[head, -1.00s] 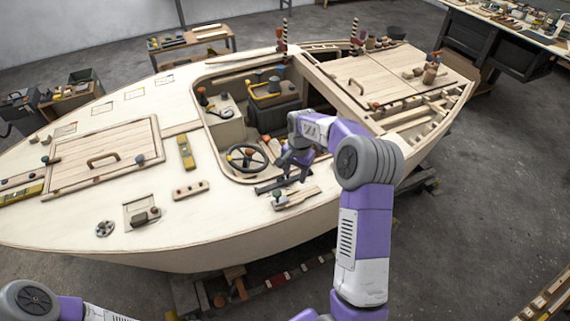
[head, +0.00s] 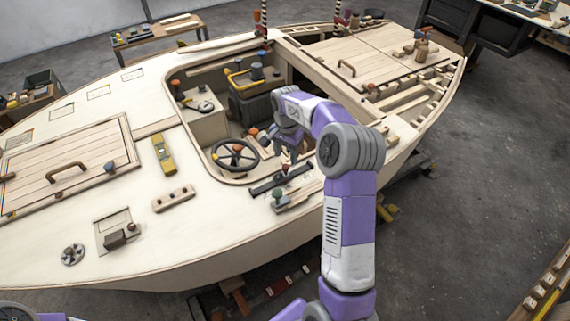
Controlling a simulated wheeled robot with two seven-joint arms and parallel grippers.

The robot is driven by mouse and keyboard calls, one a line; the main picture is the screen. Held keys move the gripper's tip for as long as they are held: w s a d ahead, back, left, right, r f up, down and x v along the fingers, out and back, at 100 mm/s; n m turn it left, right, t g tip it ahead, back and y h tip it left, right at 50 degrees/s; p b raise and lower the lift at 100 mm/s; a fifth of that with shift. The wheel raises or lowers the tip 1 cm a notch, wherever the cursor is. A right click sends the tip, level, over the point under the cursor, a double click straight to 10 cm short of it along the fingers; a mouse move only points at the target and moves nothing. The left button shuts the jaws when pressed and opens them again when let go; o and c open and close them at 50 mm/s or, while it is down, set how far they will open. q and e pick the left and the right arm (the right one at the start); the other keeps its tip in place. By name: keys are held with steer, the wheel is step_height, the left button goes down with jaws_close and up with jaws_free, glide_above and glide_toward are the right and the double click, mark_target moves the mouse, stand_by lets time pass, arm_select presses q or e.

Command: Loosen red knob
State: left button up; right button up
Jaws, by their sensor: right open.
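A small red knob (head: 285,168) stands on a dark bar (head: 267,183) on the hull's near side deck, right of the steering wheel (head: 236,155). My right gripper (head: 287,154) is open, just beyond the knob in the picture, at the cockpit's near right edge. Nothing shows between its fingers, and a gap appears between it and the knob. Its fingertips are small and partly dark against the cockpit. My left gripper is out of view; only a part of my left arm shows at the bottom left corner.
A green knob (head: 278,194) on a wooden block sits just nearer than the bar. An orange knob (head: 254,131) stands beside the steering wheel. A wooden block with holes (head: 174,198) and a yellow level (head: 163,154) lie on the deck to the left.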

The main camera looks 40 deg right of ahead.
mark_target(286, 166)
steer(key=shift+f+b, duration=0.45)
steer(key=shift+f, duration=1.95)
steer(key=shift+c, duration=0.3)
jaws_close()
